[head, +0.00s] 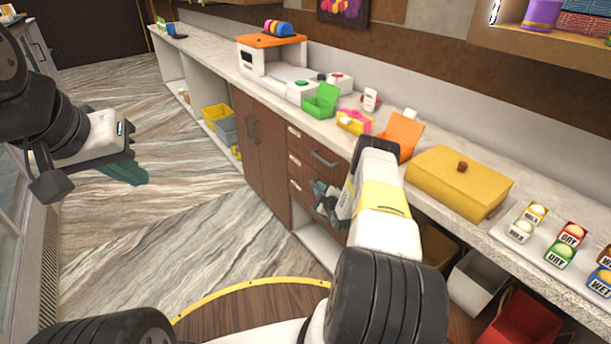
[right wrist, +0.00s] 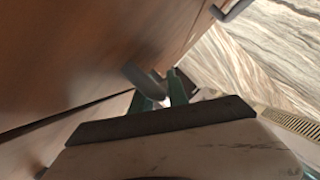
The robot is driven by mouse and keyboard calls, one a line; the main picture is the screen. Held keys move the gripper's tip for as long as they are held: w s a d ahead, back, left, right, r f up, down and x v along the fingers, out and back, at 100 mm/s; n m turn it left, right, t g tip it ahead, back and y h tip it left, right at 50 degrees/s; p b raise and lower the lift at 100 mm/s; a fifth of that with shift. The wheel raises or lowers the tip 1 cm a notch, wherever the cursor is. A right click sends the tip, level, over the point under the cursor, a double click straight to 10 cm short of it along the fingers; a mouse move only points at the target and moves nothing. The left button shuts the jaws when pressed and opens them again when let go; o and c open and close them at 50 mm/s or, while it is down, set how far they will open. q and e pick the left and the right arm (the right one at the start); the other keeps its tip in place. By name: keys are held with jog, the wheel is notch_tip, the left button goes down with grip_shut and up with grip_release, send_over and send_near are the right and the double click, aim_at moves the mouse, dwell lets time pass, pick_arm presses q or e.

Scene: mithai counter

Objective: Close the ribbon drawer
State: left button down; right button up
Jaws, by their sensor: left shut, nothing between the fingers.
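A column of wooden drawers (head: 300,160) with small white labels is built into the counter front. I cannot read the labels, so I cannot tell which is the ribbon drawer. The upper drawer fronts look about flush; the lower part is hidden behind my right arm. My right gripper (head: 326,200) is at a lower drawer front. In the right wrist view its two green fingers (right wrist: 160,95) are apart, with a grey bar handle (right wrist: 138,76) between or just beyond them; contact is unclear. My left gripper (head: 128,173) is shut and empty over the floor, away from the counter.
Two cupboard doors (head: 260,150) with handles are left of the drawers. On the counter (head: 205,62) stand a yellow lidded box (head: 455,180), an open green box (head: 320,102) and an orange box (head: 403,132). Open shelves below hold bins. The floor at left is clear.

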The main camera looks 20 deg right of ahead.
jog(key=v, duration=0.7)
jog(key=shift+s, duration=0.35)
jog(key=shift+r, duration=0.1)
